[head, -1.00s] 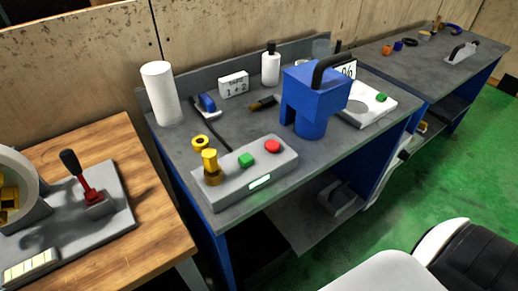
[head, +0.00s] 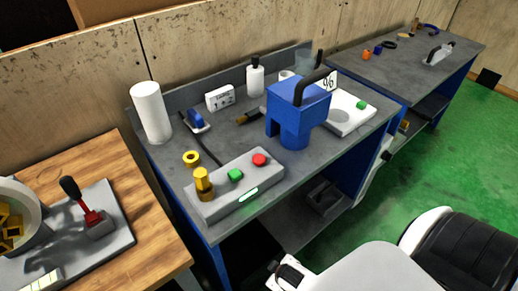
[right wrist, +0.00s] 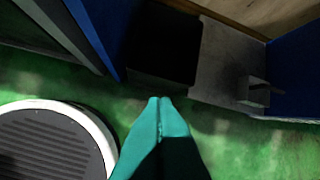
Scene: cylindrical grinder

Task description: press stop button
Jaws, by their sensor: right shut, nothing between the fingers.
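The red button (head: 259,159), likely the stop button, sits on top of a grey control box (head: 238,184) on the blue-legged workbench. A green button (head: 235,175) is beside it to the left, and a yellow knob (head: 202,180) stands at the box's left end. My right gripper (right wrist: 161,103) shows in the right wrist view as teal fingers. They are shut and empty, above the green floor in front of a bench's lower shelf. The red button is not in that view. My left gripper is not in view.
A blue block-shaped machine part with a black handle (head: 297,103) stands right of the control box. A yellow ring (head: 191,158) and a white cylinder (head: 151,112) are behind its left end. A wooden table (head: 150,230) with a red lever (head: 90,217) is at left.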

